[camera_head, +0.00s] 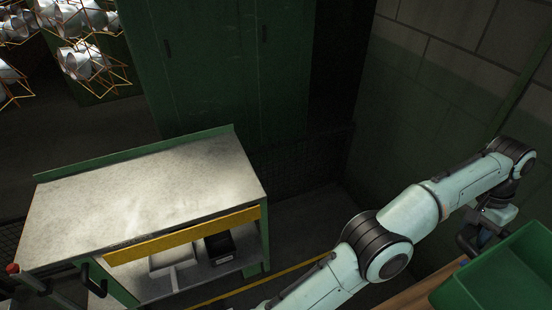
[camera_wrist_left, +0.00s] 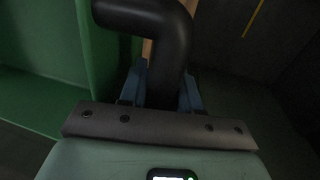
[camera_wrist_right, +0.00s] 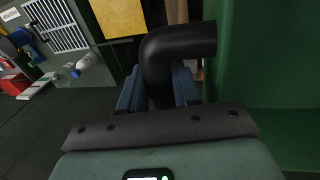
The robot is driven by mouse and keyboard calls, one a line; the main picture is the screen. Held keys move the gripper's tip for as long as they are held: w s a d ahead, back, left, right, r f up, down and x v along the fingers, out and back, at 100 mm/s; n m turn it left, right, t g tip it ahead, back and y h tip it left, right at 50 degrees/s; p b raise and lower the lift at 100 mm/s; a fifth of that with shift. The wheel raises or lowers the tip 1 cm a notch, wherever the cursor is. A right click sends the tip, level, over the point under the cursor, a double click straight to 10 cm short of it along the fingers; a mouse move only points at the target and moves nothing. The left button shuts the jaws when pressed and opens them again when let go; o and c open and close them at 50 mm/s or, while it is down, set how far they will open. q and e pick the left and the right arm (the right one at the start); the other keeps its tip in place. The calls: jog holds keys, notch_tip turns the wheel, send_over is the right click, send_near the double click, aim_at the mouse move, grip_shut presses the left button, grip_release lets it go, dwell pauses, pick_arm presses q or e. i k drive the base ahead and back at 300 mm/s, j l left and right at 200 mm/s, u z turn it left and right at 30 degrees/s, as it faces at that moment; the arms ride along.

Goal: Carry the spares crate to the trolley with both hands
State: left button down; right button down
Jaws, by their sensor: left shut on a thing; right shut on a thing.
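The green spares crate (camera_head: 500,268) is at the right edge of the head view, partly cut off. Its green wall also fills the left of the left wrist view (camera_wrist_left: 50,105) and the right of the right wrist view (camera_wrist_right: 265,80). My left gripper (camera_head: 485,228) is shut on a black handle (camera_wrist_left: 150,18) at the crate's side. My right gripper (camera_wrist_right: 160,88) is shut on the other black handle (camera_wrist_right: 185,42); it is outside the head view. I cannot tell whether the crate touches the wooden surface by it. I cannot identify the trolley for certain.
A metal-topped green stand (camera_head: 140,195) with a yellow front strip (camera_head: 185,235) is at left, its top bare. A black bin (camera_head: 220,247) is on its lower shelf. A wooden edge (camera_head: 412,296) shows by the crate. Green cabinets (camera_head: 215,75) and a block wall (camera_head: 440,80) stand behind.

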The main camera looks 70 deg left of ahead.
aim_at(150, 190)
jog(key=k+j, duration=0.55)
jog(key=k, duration=0.3)
jog(key=k+j+u, duration=0.1)
jog(key=u, duration=2.9)
